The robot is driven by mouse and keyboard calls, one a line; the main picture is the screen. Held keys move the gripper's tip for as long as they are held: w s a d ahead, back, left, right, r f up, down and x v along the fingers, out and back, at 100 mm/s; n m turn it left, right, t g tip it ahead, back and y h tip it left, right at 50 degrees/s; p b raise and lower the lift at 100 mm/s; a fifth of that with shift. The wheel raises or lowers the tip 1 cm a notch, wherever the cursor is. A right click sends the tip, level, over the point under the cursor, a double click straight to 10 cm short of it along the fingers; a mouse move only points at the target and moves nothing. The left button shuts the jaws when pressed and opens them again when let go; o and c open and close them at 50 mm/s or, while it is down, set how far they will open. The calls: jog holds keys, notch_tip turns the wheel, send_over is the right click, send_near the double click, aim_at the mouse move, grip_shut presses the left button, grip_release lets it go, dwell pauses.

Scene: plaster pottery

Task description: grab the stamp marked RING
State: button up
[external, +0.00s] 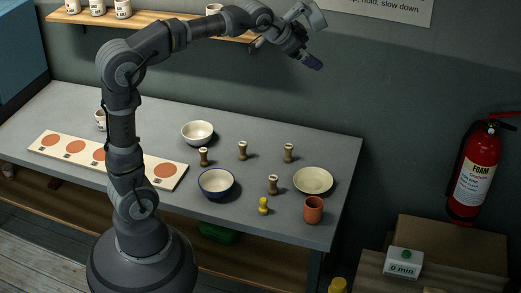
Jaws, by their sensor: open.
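Several small wooden stamps with waisted handles stand upright on the grey table (345,160). One stamp (204,156) is between the two bowls, a second stamp (242,150) is right of the white bowl, a third stamp (289,152) is further right, and another stamp (273,184) is nearer the front. Their markings are too small to read, so I cannot tell which is RING. My gripper (313,62) is raised high above and behind the table's back edge, well away from the stamps. It is open, and I see nothing held in it.
A white bowl (198,131), a blue-rimmed bowl (216,184), a cream plate (312,180), a terracotta cup (313,210) and a yellow piece (263,205) surround the stamps. A board with orange discs (178,177) lies at left. A shelf (150,18) holds jars. The table's back right is clear.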

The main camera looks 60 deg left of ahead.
jog(key=s+d+r+n+t, duration=0.1)
jog(key=s+d+r, duration=0.1)
jog(key=r, duration=0.3)
jog(key=s+d+r+n+t+b, duration=0.1)
jog(key=s+r+t, duration=0.1)
jog(key=s+r, duration=0.2)
notch_tip(320, 180, up, 2)
jog(key=shift+s+d+r+h, duration=0.2)
jog(key=shift+s+d+h, duration=0.05)
jog(key=shift+d+h, duration=0.15)
jog(key=s+r, duration=0.1)
jog(key=r, duration=0.1)
jog(key=s+d+r+t, duration=0.1)
jog(key=s+r, duration=0.1)
jog(key=s+r+n+t+b, duration=0.1)
jog(key=r, duration=0.1)
jog(key=shift+s+d, duration=0.25)
jog(key=shift+s, duration=0.15)
jog(key=c, duration=0.5)
jog(key=shift+r, duration=0.1)
jog(key=shift+c, duration=0.8)
jog(key=shift+w, duration=0.1)
